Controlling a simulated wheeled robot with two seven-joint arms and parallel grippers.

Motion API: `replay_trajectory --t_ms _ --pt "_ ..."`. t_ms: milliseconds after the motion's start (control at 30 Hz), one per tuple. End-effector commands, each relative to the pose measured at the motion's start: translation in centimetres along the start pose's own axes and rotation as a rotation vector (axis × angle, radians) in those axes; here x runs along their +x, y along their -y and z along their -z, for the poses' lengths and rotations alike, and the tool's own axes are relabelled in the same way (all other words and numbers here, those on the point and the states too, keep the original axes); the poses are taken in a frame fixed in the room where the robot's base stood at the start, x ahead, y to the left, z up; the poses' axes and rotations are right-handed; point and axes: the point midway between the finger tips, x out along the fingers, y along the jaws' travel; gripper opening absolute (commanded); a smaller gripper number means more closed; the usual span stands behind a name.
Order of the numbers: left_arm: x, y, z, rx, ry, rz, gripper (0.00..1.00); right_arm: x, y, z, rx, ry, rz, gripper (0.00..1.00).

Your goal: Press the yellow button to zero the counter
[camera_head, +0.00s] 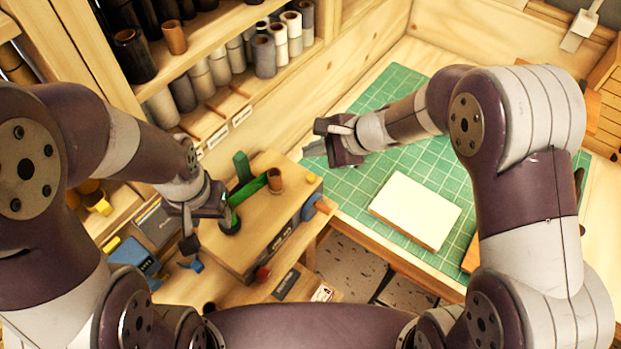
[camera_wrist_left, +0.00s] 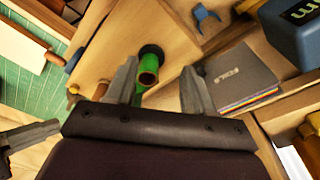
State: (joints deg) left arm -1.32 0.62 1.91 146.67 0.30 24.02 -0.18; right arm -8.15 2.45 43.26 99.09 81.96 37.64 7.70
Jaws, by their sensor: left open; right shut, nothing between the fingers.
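A small yellow button (camera_head: 312,179) sits on top of the wooden box (camera_head: 262,200), near its far right corner. A dark counter panel (camera_head: 281,241) is on the box's front face; its digits are too small to read. My left gripper (camera_head: 210,225) is open at the left end of the box, away from the button. My right gripper (camera_head: 322,142) is shut and empty, above the green mat beyond the box, apart from the button.
A white block (camera_head: 415,211) lies on the green cutting mat (camera_head: 465,165). Shelves of rolls (camera_head: 265,55) rise behind.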

Motion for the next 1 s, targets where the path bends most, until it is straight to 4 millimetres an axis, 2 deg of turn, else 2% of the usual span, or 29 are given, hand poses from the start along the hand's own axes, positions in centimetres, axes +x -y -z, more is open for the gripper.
replay_trajectory --t_ms 33,233,400,1000 --pt "1.1 0.0 -0.1 0.000 0.000 0.000 0.53 0.9 -0.7 0.7 0.001 0.000 -0.001 0.00" --pt "3.4 0.0 -0.4 0.000 0.000 0.000 0.53 3.2 -2.3 2.3 0.000 0.000 -0.001 0.00" --pt "5.1 0.0 -0.6 0.000 0.000 0.000 0.53 4.2 -3.1 3.1 0.000 0.000 0.000 0.00" --pt "5.1 0.0 -0.6 0.000 0.000 0.000 0.53 4.2 -3.0 3.0 -0.001 0.000 -0.001 0.00"
